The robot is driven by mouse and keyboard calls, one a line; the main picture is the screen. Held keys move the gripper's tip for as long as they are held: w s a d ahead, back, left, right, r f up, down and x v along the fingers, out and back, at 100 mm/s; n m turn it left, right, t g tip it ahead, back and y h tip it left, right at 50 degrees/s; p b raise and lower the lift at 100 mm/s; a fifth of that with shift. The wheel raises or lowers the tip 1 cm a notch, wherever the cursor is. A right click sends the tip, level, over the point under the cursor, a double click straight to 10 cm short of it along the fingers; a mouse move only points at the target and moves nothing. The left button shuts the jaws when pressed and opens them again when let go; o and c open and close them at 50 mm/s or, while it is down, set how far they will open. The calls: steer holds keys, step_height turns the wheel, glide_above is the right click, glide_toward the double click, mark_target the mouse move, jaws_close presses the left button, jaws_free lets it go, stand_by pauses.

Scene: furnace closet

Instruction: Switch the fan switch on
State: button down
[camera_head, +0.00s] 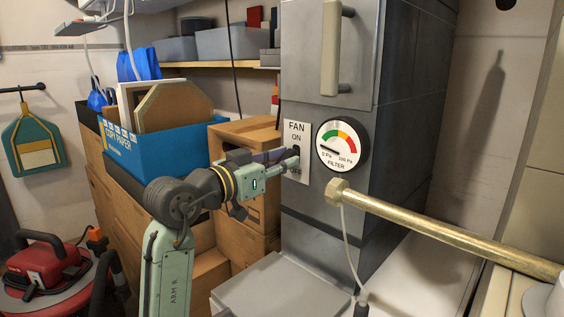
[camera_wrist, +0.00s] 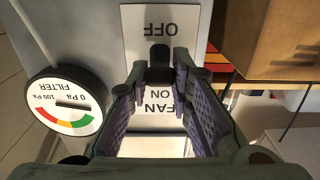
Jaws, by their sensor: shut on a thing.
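The fan switch plate (camera_head: 304,174) is white, marked FAN and ON above and OFF below, on the front of the grey furnace cabinet. In the wrist view the plate (camera_wrist: 133,22) appears upside down, with OFF at the top.
A round filter gauge (camera_head: 342,144) sits right of the plate, its needle near 0 Pa. A brass pipe (camera_head: 450,229) crosses at the lower right. Cardboard boxes (camera_head: 245,134) and a blue copy paper box (camera_head: 158,145) stand left of the cabinet, near my arm.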

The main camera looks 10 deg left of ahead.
mark_target(289, 152)
steer(key=shift+r, duration=0.15)
steer(key=r+g+y+p, duration=0.1)
steer(key=g+p, duration=0.1)
steer(key=p, duration=0.3)
steer(key=shift+s+r, duration=0.1)
steer(key=shift+r, duration=0.15)
steer(key=g+y+p, duration=0.1)
steer(key=p, duration=0.2)
steer(key=r+g+y+p, duration=0.1)
steer(key=p, duration=0.3)
steer(key=shift+r+g, duration=0.3)
steer(key=shift+g, duration=0.1)
steer(key=g+y+p, duration=0.1)
steer(key=g+p, duration=0.1)
steer(key=p, duration=0.3)
steer(key=r+g+y+p, duration=0.1)
steer(key=p, duration=0.3)
steer(key=shift+w+r+g+y+p, duration=0.15)
steer(key=shift+w+g+y+p, duration=0.05)
steer(key=shift+g+y+p, duration=0.2)
steer(key=shift+w+d+g+y+p, duration=0.1)
steer(key=shift+g+y+p, duration=0.3)
steer(key=shift+p, duration=0.85)
steer(key=shift+g, duration=0.3)
steer(key=shift+f+p, duration=0.2)
steer(key=shift+p, duration=0.15)
steer(key=c, duration=1.4)
jaws_free()
steer(key=shift+c, duration=0.2)
